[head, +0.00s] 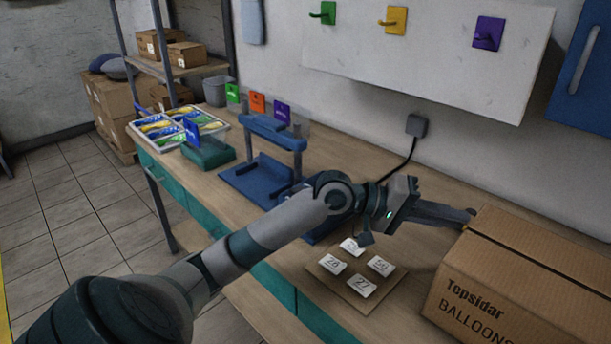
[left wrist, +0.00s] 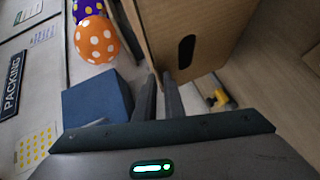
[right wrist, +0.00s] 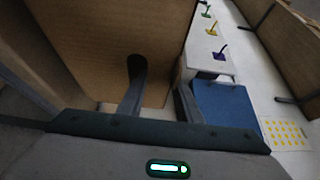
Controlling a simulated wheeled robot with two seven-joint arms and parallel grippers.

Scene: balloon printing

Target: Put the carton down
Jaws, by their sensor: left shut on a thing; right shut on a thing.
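The brown cardboard carton (head: 490,275), printed "Topsidar BALLOONS", is closed and looks upright at the right of the head view, cut off by the frame edge. My left gripper (head: 468,215) reaches its left end. In the left wrist view the left gripper (left wrist: 160,78) is shut on the wall of the carton (left wrist: 225,30), near a dark handle hole (left wrist: 187,52). In the right wrist view my right gripper (right wrist: 158,82) is shut on the carton (right wrist: 95,35), one finger at its handle hole. Whether the carton's underside touches the table is hidden.
On the wooden table (head: 250,275), a board (head: 325,285) with several numbered cards lies left of the carton. A blue press-like stand (head: 262,180) and a tray of colourful packets (head: 150,145) stand farther left. Hooks hang on a white wall panel (head: 440,60). An orange balloon (left wrist: 97,40) shows in the left wrist view.

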